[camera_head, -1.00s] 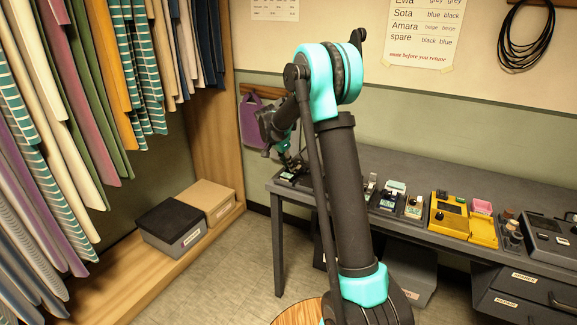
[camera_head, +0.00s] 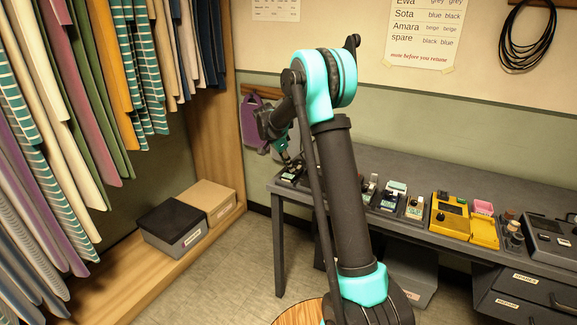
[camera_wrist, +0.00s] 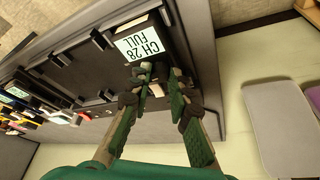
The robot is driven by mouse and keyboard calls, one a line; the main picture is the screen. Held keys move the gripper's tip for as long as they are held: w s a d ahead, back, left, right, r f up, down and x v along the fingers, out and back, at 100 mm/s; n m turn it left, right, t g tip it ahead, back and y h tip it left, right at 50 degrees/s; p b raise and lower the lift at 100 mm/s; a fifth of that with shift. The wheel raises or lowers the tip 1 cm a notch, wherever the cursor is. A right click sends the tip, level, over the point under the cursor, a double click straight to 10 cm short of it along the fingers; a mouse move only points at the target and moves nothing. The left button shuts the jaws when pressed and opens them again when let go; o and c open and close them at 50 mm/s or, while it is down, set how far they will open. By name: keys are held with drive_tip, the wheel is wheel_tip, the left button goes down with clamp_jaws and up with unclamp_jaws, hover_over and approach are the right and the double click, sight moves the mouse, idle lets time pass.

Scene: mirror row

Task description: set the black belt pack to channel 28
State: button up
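The black belt pack (camera_wrist: 118,58) lies in a dark cradle at the left end of the grey bench. Its lit screen (camera_wrist: 141,42) reads "CH 28 FULL" in the wrist view. In the head view the pack (camera_head: 290,176) is small, just below my gripper (camera_head: 286,157). In the wrist view the green and dark fingertips of my gripper (camera_wrist: 160,75) are at the pack's end beside the screen. A dark part shows between the tips. I cannot tell whether they grip it or stand apart from it.
More packs (camera_head: 390,197) stand along the bench (camera_head: 350,160) to the right, then a yellow case (camera_head: 450,218) and a grey console (camera_head: 551,238). A paper list (camera_head: 420,33) hangs on the wall. Two boxes (camera_head: 174,227) sit on the wooden ledge at left.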

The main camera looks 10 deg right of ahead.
drive_tip(key=shift+o, duration=0.9)
drive_tip(key=shift+r, duration=0.1)
drive_tip(key=v, duration=1.1)
drive_tip(key=shift+r, duration=0.4)
drive_tip(key=shift+s+a, duration=0.1)
drive_tip(key=shift+s, duration=0.05)
drive_tip(key=s+d+f+n+t+y, duration=0.1)
drive_tip(key=s+d+f+n, duration=0.2)
drive_tip(key=s, duration=1)
drive_tip(key=s+d+f+n+t+y, duration=0.1)
drive_tip(key=s+f+n, duration=0.5)
drive_tip(key=s, duration=0.7)
drive_tip(key=s+d+f+n+y, duration=0.2)
drive_tip(key=s+d+f+n, duration=0.3)
drive_tip(key=s, duration=0.9)
drive_tip(key=shift+f+t, duration=0.4)
drive_tip(key=shift+f, duration=0.25)
